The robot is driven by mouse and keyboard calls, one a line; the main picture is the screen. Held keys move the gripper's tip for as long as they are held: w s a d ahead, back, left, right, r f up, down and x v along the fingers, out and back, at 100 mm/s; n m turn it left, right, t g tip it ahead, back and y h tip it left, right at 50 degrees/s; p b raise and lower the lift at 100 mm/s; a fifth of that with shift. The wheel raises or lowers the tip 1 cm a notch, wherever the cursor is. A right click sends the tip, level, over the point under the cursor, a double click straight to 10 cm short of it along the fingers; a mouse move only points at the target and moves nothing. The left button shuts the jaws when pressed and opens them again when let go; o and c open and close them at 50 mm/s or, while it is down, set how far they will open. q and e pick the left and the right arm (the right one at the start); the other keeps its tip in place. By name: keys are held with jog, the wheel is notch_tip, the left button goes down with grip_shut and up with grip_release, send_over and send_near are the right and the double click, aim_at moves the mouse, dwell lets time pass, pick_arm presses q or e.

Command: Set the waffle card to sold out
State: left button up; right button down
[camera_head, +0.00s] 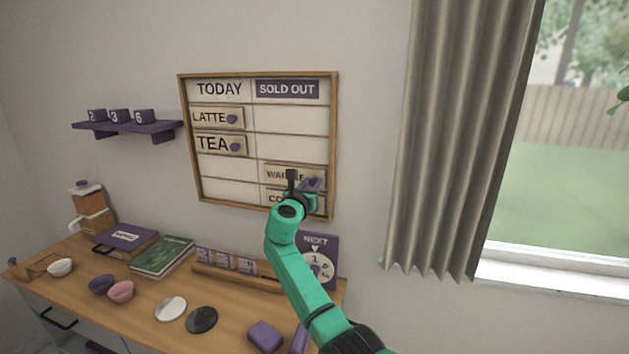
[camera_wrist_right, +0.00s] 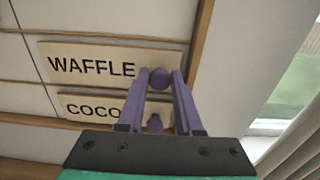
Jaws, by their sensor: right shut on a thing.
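The menu board (camera_head: 221,180) hangs on the wall with a TODAY column on the left and a SOLD OUT column (camera_head: 286,89) on the right. The waffle card (camera_head: 277,174) is in the SOLD OUT column, in the row above the cocoa card (camera_head: 275,197). My right gripper (camera_head: 314,185) is at the right end of the waffle card. In the right wrist view, the purple fingers of my right gripper (camera_wrist_right: 160,80) are shut on the round purple knob of the waffle card (camera_wrist_right: 90,64). The cocoa card (camera_wrist_right: 85,107) is just below, its end partly hidden by a finger. My left gripper is not in view.
The latte card (camera_head: 209,118) and tea card (camera_head: 212,144) are in the TODAY column. A purple shelf (camera_head: 130,129) with number blocks is left of the board. The counter (camera_head: 140,310) below holds bowls, books and coasters. A curtain (camera_head: 450,140) hangs on the right.

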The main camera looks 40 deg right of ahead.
jog(key=shift+s+d, duration=0.1)
jog(key=shift+d, duration=0.1)
jog(key=c, duration=0.6)
grip_release()
jog(key=shift+f, duration=0.1)
jog(key=shift+a, duration=0.15)
jog(key=b+v, duration=0.4)
jog(key=v, duration=0.9)
jog(key=shift+s+a, duration=0.25)
jog(key=shift+s, duration=0.1)
